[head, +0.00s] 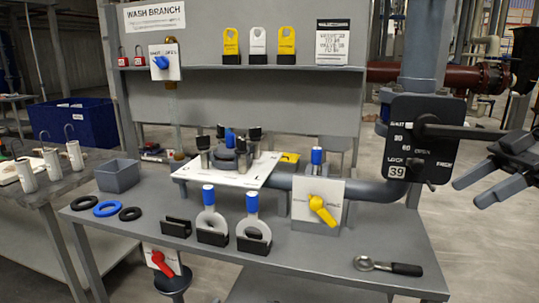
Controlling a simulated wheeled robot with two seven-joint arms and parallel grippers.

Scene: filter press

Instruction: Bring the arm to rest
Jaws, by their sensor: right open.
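My right gripper (468,194) is at the right edge of the head view, with its two grey fingers apart and nothing between them. It hangs in the air to the right of the black lever plate (423,143) marked 39, apart from the bench (330,266). A dark grey bar at the plate reaches right, toward my right arm; I cannot tell whether they touch. My left gripper and arm are not in view.
The bench carries rings (107,208), a grey bin (118,175), blue-topped ring plates (211,222), a yellow-handled valve (322,210) and a black-handled ring tool (388,266). A dark red pipe (440,76) runs behind. Open floor lies right of the bench.

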